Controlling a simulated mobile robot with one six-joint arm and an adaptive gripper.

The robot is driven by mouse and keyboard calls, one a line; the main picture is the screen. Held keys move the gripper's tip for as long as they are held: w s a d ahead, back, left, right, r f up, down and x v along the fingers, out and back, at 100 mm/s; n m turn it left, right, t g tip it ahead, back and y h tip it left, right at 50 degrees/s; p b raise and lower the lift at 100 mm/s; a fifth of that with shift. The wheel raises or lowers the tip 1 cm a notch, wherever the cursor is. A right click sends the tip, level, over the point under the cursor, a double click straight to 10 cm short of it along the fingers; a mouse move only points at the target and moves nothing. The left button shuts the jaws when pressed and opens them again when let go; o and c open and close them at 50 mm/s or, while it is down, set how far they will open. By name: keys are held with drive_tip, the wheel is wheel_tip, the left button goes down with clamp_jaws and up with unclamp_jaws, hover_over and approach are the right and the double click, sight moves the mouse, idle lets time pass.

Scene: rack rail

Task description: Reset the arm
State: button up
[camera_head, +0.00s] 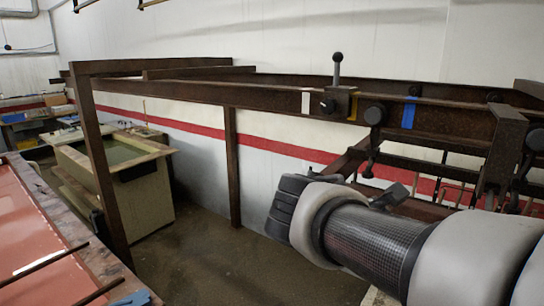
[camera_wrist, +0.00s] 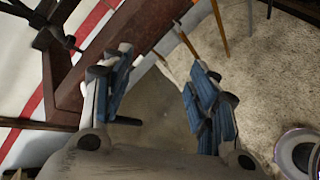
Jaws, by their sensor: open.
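My arm comes in from the lower right of the head view, with a dark woven tube between pale joints. My gripper (camera_wrist: 160,80) shows in the wrist view, its two blue-and-black fingers apart with nothing between them. Brown metal and floor lie beyond the fingertips. In the head view the fingers are mostly hidden behind my wrist. A dark brown rail (camera_head: 260,98) runs across the head view, above and behind my arm. A block with an upright ball-topped lever (camera_head: 337,72) sits on it. My gripper appears apart from the block.
White, yellow and blue tape (camera_head: 408,115) marks the rail near dark knobs. A brown post (camera_head: 232,165) supports the frame. A red-topped table (camera_head: 35,240) stands at the lower left, a pale cabinet (camera_head: 145,200) behind it. The floor (camera_head: 250,265) between table and arm is clear.

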drive_tip(key=s+f+m+g+y+b, duration=0.35)
drive_tip(key=s+f+m+b, duration=0.4)
drive_tip(key=s+f, duration=0.8)
drive_tip(key=s+a+f+m+y+b, duration=0.2)
drive_tip(key=s+a+f+m+b, duration=0.1)
drive_tip(key=f, duration=0.3)
drive_tip(key=s+a+f+m+y+b, duration=0.3)
drive_tip(key=f+m, duration=0.2)
drive_tip(key=f, duration=0.2)
drive_tip(key=shift+t, duration=0.45)
drive_tip(key=shift+s+r+y, duration=0.1)
drive_tip(key=shift+y, duration=0.15)
drive_tip(key=shift+c, duration=0.4)
